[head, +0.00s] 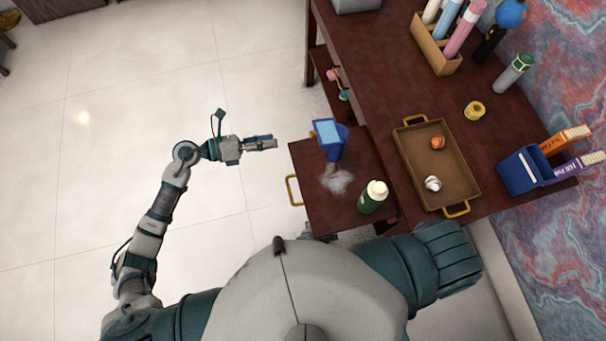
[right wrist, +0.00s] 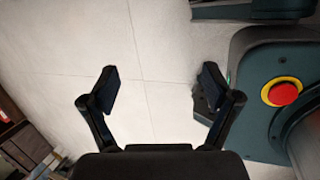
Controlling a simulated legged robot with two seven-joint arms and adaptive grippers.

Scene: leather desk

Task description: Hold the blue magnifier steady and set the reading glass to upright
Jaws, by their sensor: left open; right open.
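The blue magnifier (head: 339,149), with a pale blue rectangular face, is on the lower wooden surface with a yellow handle, beside the desk. I cannot tell from above whether it stands fully upright. My left gripper (head: 274,143) is open and empty, to the left of the magnifier and apart from it, near the left edge of that surface. My right gripper (right wrist: 159,72) is open and empty in the right wrist view, with pale floor tiles behind its fingers. It is hidden behind my body in the head view.
A green bottle (head: 371,201) with a cream cap and a whitish patch (head: 336,180) are on the same lower surface. On the desk are a brown tray (head: 409,160) with two crumpled balls, a yellow roll (head: 474,110) and a blue bin (head: 522,173).

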